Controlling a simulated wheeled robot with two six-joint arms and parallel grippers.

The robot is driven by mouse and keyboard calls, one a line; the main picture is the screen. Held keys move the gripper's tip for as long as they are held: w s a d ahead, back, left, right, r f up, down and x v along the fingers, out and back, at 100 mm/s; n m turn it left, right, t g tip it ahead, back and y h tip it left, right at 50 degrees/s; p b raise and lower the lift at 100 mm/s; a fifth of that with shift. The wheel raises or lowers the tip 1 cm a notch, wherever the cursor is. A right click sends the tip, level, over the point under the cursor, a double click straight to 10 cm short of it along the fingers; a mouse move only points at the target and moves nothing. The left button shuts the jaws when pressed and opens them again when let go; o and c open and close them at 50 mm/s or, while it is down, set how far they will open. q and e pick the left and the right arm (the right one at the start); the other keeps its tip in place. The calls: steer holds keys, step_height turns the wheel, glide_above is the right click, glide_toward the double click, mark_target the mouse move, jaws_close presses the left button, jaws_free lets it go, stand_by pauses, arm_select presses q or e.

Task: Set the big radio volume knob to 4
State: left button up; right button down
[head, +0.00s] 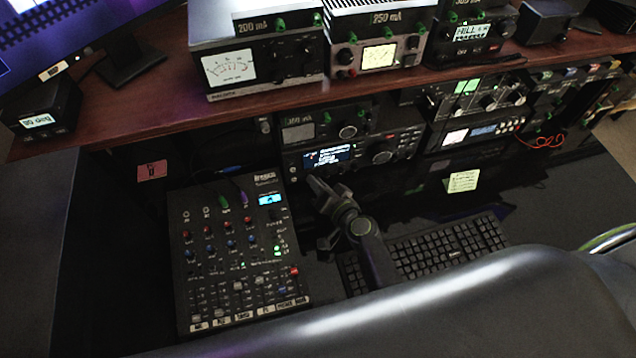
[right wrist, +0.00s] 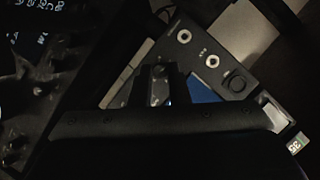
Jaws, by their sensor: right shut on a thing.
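The big radio (head: 375,150) with a lit blue display sits under the wooden shelf. It also shows, steeply angled, in the right wrist view (right wrist: 196,62), with round sockets and part of the blue screen. My right gripper (head: 314,182) reaches up to the radio's lower left front, below the display. It also shows in the right wrist view (right wrist: 160,86), its fingers against the panel beside the screen. It is shut on what seems to be the volume knob. The fingers hide that knob, so its pointer and scale cannot be read. My left gripper is not in view.
A mixer (head: 235,262) with several knobs and sliders lies left of my right arm. A keyboard (head: 445,247) lies to the right, partly behind the arm. The wooden shelf (head: 280,98) carries meters above. A chair back (head: 450,310) fills the front.

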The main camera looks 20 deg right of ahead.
steer(key=m+b, duration=0.1)
steer(key=b, duration=0.1)
steer(key=shift+d+f+y+b, duration=0.1)
steer(key=shift+f+y+b, duration=0.2)
steer(key=shift+f, duration=0.05)
steer(key=shift+m+b, duration=0.4)
steer(key=shift+b, duration=0.25)
steer(key=shift+r+y, duration=0.2)
steer(key=shift+y, duration=0.1)
steer(key=c, duration=1.4)
jaws_free()
steer(key=shift+s, duration=0.1)
